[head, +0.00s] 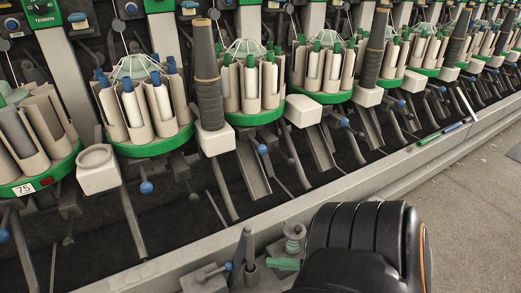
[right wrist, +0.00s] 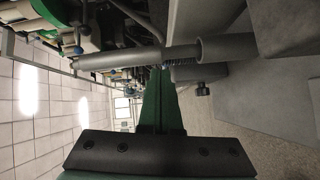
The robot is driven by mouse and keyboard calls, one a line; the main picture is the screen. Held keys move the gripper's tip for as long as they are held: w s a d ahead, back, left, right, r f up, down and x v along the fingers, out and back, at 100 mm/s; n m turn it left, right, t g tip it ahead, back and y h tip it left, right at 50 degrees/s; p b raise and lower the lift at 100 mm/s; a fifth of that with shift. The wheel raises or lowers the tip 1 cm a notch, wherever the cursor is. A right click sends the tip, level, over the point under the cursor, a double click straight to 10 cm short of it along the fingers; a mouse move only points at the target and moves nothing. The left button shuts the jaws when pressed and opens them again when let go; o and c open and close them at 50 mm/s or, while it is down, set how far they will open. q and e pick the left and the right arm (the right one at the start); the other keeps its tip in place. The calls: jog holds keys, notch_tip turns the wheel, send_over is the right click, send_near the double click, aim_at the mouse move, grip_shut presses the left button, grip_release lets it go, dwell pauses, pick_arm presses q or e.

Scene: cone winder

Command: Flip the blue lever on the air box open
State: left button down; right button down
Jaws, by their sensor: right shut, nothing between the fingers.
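My right gripper (head: 274,263) shows at the bottom of the head view as a short green fingertip pointing left from my black wrist. It is shut and empty. In the right wrist view its green fingers (right wrist: 160,88) reach away from the camera, with their tips near a grey pipe. Left of the fingertip in the head view is a grey fitting, apparently the air box (head: 205,280), with a small blue part (head: 228,266) that looks like the lever. A small gap shows between the fingertip and the blue part. The lever's exact position is too small to tell. My left gripper is out of view.
A dark upright stub (head: 245,245) and a pale round knob (head: 294,231) stand close to the fingertip. The long machine rail (head: 370,185) runs behind. Green-rimmed cone carousels (head: 150,142) stand beyond it. Bare floor (head: 470,200) is at the right.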

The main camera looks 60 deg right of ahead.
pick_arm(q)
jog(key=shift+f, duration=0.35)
pick_arm(e)
jog(key=shift+s+d, duration=0.65)
jog(key=shift+d, duration=0.15)
